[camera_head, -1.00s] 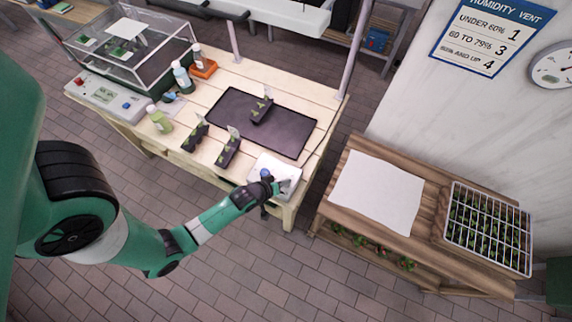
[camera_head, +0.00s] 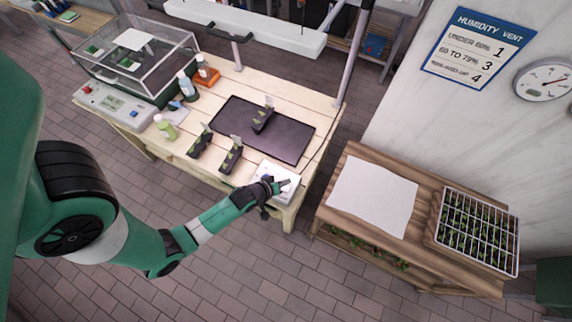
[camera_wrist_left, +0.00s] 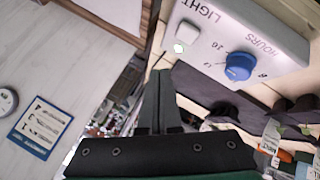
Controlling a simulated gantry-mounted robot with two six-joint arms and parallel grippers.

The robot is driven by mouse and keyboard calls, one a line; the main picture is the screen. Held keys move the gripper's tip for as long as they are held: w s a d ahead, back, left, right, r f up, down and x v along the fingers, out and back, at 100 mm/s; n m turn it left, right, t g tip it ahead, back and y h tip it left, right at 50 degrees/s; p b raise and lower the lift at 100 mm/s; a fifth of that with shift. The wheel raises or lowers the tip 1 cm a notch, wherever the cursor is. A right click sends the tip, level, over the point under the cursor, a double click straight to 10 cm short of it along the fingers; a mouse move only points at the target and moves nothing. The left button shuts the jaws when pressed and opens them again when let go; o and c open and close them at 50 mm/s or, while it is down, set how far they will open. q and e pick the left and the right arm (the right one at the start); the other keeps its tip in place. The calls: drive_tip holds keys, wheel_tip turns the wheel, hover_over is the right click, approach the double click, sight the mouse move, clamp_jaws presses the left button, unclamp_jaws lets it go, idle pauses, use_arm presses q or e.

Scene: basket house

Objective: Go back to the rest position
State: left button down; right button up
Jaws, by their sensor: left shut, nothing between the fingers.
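My left gripper (camera_head: 282,186) is at the front right corner of the wooden table, over a white box. It is shut and empty, and its fingers (camera_wrist_left: 158,100) show closed together in the left wrist view. The white box (camera_head: 262,168) is a light timer with a blue knob (camera_wrist_left: 239,66) and a pale lit button (camera_wrist_left: 180,48). The fingertips appear just off the box's edge in the wrist view; contact cannot be told. My green left arm (camera_head: 215,217) reaches in from the left. My right gripper is not in view.
The table holds a dark tray (camera_head: 290,137), black seedling strips (camera_head: 231,158), bottles (camera_head: 187,86) and a clear-lidded case (camera_head: 165,50). A wooden bench (camera_head: 330,208) with a white sheet (camera_head: 372,197) and seedling tray (camera_head: 436,232) stands right. Open floor lies in front.

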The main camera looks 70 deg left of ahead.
use_arm(q)
drive_tip(key=shift+r, duration=0.6)
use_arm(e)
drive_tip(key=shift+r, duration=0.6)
